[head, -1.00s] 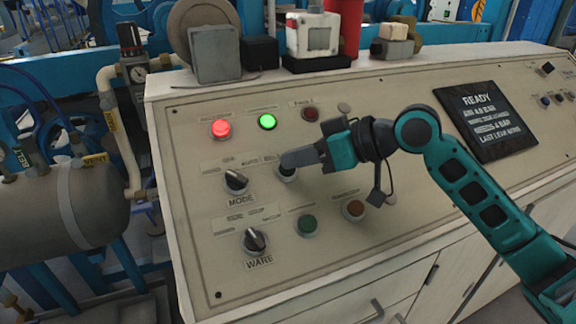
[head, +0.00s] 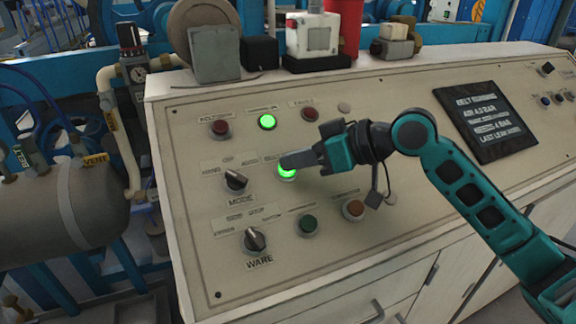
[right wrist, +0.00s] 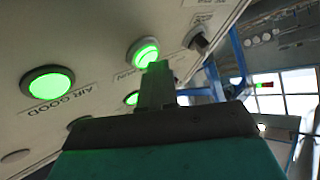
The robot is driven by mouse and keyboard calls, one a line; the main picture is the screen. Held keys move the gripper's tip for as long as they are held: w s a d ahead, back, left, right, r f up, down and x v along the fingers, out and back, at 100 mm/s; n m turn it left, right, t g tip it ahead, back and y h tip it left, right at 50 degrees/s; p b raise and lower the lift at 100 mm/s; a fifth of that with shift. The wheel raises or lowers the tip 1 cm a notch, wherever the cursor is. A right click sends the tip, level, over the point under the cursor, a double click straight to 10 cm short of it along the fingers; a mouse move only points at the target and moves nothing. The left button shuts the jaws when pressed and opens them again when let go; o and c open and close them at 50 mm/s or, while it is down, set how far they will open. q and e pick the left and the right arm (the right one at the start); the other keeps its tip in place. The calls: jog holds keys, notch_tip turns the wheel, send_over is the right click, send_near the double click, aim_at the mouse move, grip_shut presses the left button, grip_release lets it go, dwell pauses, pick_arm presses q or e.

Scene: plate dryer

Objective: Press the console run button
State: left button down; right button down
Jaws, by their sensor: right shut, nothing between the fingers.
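The console (head: 190,200) has a cream sloped panel. A round button (head: 287,172) in the middle row, its label partly hidden and starting "BEL", is lit green. My right gripper (head: 290,161) is shut and empty, with its fingertips at the upper edge of this button; I cannot tell if they touch. In the right wrist view the shut fingers (right wrist: 156,80) point up between green-lit lights. The display (head: 483,120) reads "BELT RUNNING" on its top line. My left gripper is not in view.
A green light (head: 267,121) is lit in the top row; the red lamp (head: 221,127) beside it is dark. MODE (head: 236,181) and WARE (head: 255,240) knobs, a green button (head: 308,224) and an orange-brown button (head: 353,209) are close by. Boxes stand along the console's top edge.

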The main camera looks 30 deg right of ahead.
jog(key=shift+s+r+p, duration=0.3)
jog(key=shift+r+p, duration=0.3)
jog(key=shift+p, duration=0.1)
jog(key=shift+s+r, duration=0.1)
jog(key=shift+s, duration=0.05)
jog(key=r+p, duration=0.1)
jog(key=s+r+p, duration=0.1)
jog(key=r+p, duration=0.1)
jog(key=s+r+p, duration=0.1)
jog(key=shift+s+a+r, duration=0.1)
jog(key=shift+s+r, duration=0.05)
jog(key=shift+s, duration=0.1)
dwell(0.8)
